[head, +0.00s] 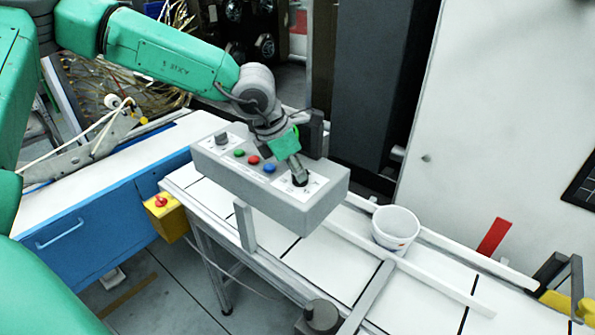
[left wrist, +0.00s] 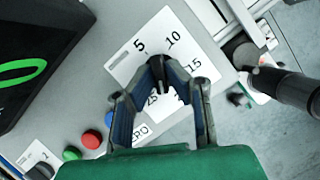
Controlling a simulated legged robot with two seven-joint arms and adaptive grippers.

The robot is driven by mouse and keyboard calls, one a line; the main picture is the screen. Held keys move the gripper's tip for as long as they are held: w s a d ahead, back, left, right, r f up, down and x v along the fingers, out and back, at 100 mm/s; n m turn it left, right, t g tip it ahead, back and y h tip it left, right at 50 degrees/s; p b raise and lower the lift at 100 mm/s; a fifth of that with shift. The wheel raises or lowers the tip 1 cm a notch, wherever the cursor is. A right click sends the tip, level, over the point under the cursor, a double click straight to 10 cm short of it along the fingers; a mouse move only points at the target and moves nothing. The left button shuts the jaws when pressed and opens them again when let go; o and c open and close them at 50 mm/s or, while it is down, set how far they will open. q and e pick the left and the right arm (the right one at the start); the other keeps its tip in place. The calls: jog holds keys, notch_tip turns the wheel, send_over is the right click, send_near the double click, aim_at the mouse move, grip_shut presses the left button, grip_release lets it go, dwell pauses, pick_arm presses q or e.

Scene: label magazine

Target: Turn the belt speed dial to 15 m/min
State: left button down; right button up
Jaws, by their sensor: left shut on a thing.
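The grey control box (head: 215,160) stands over the conveyor. The belt speed dial (head: 300,181) is a dark knob on a white scale plate at its right end. My left gripper (head: 297,170) reaches down onto it from above. In the left wrist view, the fingers of my left gripper (left wrist: 168,75) are closed around the dark dial (left wrist: 157,68). The scale plate (left wrist: 128,67) shows 5, 10, 15 and part of 25; the fingers hide other marks. I cannot tell which mark the dial points at. My right gripper is not in view.
Green (head: 239,152), red (head: 253,160) and blue (head: 269,168) buttons and a second dark knob (head: 221,138) share the box. A white tub (head: 395,228) stands on the conveyor (head: 410,297). A yellow box with a red button (head: 165,218) is at the left.

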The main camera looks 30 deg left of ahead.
pick_arm(q)
jog(key=n+y+b, duration=0.1)
jog(key=n, duration=0.1)
jog(key=n+y+b, duration=0.1)
jog(key=n, duration=0.2)
jog(key=shift+w+d+t+b, duration=0.1)
jog(key=shift+w+t+b, duration=0.05)
jog(key=shift+t+b, duration=0.2)
jog(key=n+y, duration=0.1)
jog(key=n, duration=0.1)
jog(key=n+y+b, duration=0.1)
jog(key=n, duration=0.2)
jog(key=shift+d+r+b, duration=0.1)
jog(key=shift+r+b, duration=0.05)
jog(key=shift+b, duration=0.15)
jog(key=n+y, duration=0.1)
jog(key=n, duration=0.2)
jog(key=shift+w+d+n+b, duration=0.1)
jog(key=shift+n+b, duration=0.2)
jog(key=shift+b, duration=0.05)
jog(key=shift+n+g+y, duration=0.6)
jog(key=shift+n+g, duration=0.25)
jog(key=shift+n, duration=1.05)
jog(key=shift+r, duration=0.1)
jog(key=c, duration=1.6)
grip_release()
jog(key=shift+w, duration=0.1)
jog(key=shift+f, duration=0.2)
